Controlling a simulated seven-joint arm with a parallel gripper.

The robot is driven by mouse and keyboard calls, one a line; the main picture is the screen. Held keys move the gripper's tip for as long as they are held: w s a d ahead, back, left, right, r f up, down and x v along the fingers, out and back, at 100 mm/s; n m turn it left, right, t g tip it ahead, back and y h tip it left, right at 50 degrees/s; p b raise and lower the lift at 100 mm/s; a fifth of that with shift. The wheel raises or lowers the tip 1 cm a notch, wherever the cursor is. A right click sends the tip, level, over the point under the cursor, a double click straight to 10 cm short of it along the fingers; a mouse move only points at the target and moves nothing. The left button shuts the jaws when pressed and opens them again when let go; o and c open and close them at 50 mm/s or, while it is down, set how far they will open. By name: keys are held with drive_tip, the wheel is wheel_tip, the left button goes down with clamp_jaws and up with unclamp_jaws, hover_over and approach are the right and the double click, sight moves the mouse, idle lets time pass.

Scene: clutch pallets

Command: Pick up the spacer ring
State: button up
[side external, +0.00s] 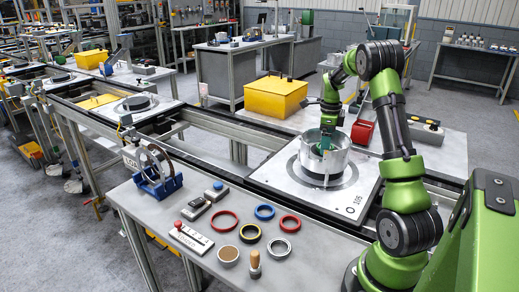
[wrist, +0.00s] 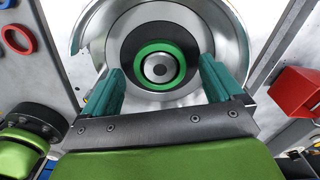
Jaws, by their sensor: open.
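My gripper (side external: 325,146) points down into the drum. In the wrist view my gripper (wrist: 160,66) is open, its two teal fingers on either side of the green ring, with nothing between them; contact is unclear. The pictures do not label a spacer ring. On the front table lie a silver ring (side external: 288,250) and other coloured rings.
The front table (side external: 205,262) holds a red ring (side external: 237,221), a blue ring (side external: 273,212), a yellow-and-black ring (side external: 259,234) and a blue stand (side external: 158,188). A yellow box (side external: 275,97) and a red bin (side external: 363,131) stand behind the drum.

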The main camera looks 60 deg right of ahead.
drive_tip(key=shift+f, duration=0.3)
drive_tip(key=c, duration=1.1)
drive_tip(key=shift+r, duration=0.15)
